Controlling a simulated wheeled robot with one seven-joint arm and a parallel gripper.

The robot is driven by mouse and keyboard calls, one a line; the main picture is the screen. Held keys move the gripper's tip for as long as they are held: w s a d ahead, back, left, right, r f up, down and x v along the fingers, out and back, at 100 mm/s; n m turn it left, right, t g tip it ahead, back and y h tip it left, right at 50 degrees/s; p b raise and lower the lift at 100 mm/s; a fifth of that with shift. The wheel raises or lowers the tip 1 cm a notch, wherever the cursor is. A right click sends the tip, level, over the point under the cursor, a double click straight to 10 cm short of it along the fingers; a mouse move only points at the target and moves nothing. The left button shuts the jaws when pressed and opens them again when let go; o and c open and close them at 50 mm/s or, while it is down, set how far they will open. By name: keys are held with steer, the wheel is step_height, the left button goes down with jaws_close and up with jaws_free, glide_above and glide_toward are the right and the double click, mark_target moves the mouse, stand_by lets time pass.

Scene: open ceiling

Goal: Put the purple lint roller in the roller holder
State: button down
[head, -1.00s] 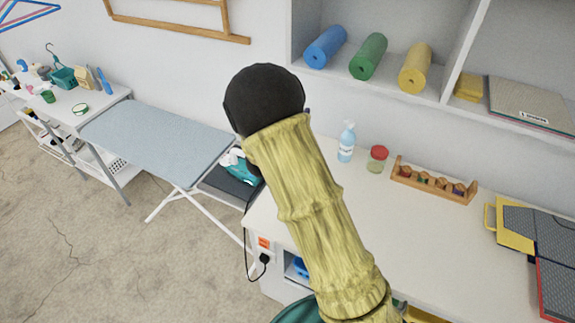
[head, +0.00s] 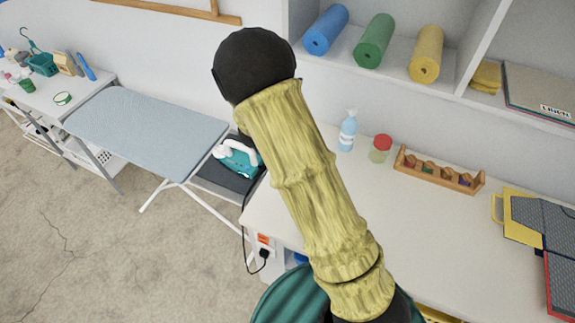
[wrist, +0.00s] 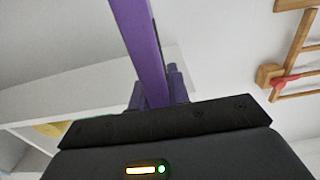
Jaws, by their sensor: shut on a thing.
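The purple lint roller (wrist: 146,50) shows in the wrist view as a long purple bar, running from the top edge down to my gripper (wrist: 159,88). My gripper is shut on it; the fingers look purple too and partly merge with the bar. The far end of the bar is cut off by the frame. In the head view my yellow arm with its dark end fills the middle, and neither my gripper nor the lint roller can be made out there. I cannot pick out the roller holder with certainty.
The white table (head: 385,235) has open room in its middle. A spray bottle (head: 348,130), a red-lidded jar (head: 380,148) and a wooden rack (head: 438,170) stand along its back. Rolled mats lie on the shelf (head: 390,85) above. An ironing board (head: 145,130) stands left.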

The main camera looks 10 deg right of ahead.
steer(key=shift+w+f+b, duration=0.3)
steer(key=shift+f+b, duration=0.2)
steer(key=shift+f, duration=0.15)
steer(key=shift+s+f+b, duration=0.2)
steer(key=shift+s+b, duration=0.1)
steer(key=shift+b, duration=0.05)
steer(key=shift+s+f+b, duration=0.1)
steer(key=shift+f+b, duration=0.3)
steer(key=shift+w+f+b, duration=0.2)
steer(key=shift+f+b, duration=0.9)
steer(key=shift+f, duration=0.1)
step_height(320, 180, down, 5)
steer(key=b, duration=0.5)
steer(key=shift+f, duration=0.15)
steer(key=shift+s, duration=0.1)
